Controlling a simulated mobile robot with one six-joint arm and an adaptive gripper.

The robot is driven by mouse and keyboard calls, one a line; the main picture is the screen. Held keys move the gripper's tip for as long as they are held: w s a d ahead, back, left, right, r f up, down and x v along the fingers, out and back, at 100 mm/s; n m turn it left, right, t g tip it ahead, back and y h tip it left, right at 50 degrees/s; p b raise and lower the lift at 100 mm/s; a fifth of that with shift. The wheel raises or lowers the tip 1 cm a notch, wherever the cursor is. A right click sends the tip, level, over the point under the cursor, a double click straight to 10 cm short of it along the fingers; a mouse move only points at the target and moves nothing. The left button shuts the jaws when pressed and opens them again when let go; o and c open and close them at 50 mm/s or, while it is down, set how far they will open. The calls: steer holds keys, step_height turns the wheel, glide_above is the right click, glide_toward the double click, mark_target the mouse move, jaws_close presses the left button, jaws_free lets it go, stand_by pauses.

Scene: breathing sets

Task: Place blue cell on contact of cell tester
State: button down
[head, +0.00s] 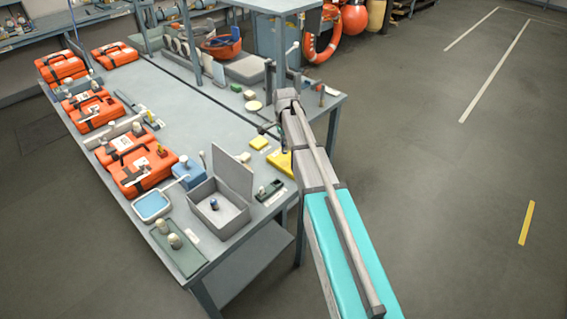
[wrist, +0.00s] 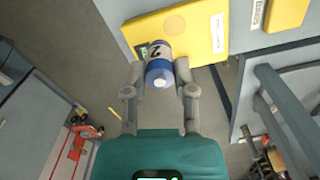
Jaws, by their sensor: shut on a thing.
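The cell's blue end with a pale tip faces the camera. Beyond it is a yellow box (wrist: 200,28) with a white label, which looks like the cell tester. A small dark green part by the cell is partly hidden, and I cannot tell whether the cell touches it. In the head view, the yellow box (head: 281,163) lies near the bench's right edge, beside my arm. My fingers and the held cell are not clear there.
An open grey box (head: 222,222) with a raised lid holds another blue cell (head: 214,204). A small dark green device (head: 268,190) sits beside it. A green tray (head: 178,249) carries pale cylinders. Orange cases (head: 140,170) line the left side. The middle of the bench is mostly clear.

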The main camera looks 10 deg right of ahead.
steer(key=s+a+r+p, duration=0.3)
steer(key=s+r+p, duration=0.1)
steer(key=s, duration=0.7)
steer(key=shift+r, duration=0.45)
steer(key=b, duration=0.8)
glide_toward(284, 164)
steer(key=shift+s+a+f, duration=0.1)
steer(key=shift+s+f, duration=0.05)
steer(key=shift+s, duration=0.5)
steer(key=shift+w+f+b, duration=0.35)
steer(key=shift+b, duration=0.05)
steer(key=shift+f, duration=0.1)
steer(key=shift+w+d+f+b, duration=0.2)
steer(key=shift+w+f+b, duration=0.2)
steer(key=shift+f+b, duration=1.5)
steer(key=shift+b, duration=0.1)
